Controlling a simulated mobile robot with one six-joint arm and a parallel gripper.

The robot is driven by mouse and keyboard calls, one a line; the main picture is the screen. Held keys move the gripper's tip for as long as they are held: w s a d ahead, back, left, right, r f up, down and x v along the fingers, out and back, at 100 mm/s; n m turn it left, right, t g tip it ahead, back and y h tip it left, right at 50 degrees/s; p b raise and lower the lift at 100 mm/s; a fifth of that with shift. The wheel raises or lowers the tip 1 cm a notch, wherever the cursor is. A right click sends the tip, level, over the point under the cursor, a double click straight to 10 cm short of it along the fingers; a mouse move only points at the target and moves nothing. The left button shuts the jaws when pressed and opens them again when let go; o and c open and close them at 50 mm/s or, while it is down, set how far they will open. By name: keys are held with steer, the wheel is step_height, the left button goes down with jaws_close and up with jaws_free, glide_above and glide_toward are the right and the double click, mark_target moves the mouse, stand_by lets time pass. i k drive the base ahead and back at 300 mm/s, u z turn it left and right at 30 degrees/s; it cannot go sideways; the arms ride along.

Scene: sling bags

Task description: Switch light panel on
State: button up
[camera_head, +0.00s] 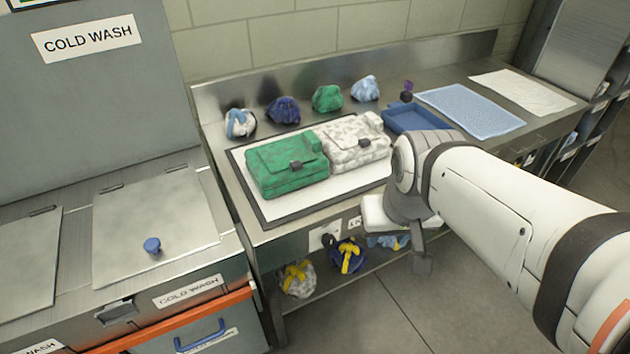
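The white panel with a dark frame (322,209) lies flat on the steel bench and looks like the light panel; I cannot tell whether it is lit. A green sling bag (287,170) and a grey-white patterned bag (352,142) lie on it. A small white plate (325,235) and a labelled plate (355,222) are on the bench front below the panel; I cannot make out a switch. My gripper (422,264) is in front of the bench's front edge, right of these plates. My wrist hides part of it, and its opening is unclear.
Several bundled cloths (284,110) stand along the bench back. A blue tray (415,118), a blue mat (470,110) and a white sheet (522,92) lie to the right. More bundles (347,257) sit on the lower shelf. A cold wash unit (155,230) stands left.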

mark_target(328, 242)
steer(key=u, duration=0.25)
steer(key=i, duration=0.5)
steer(key=u, duration=1.2)
steer(key=k, duration=1.15)
steer(key=z, duration=0.55)
steer(key=i, duration=1.05)
steer(key=z, duration=0.1)
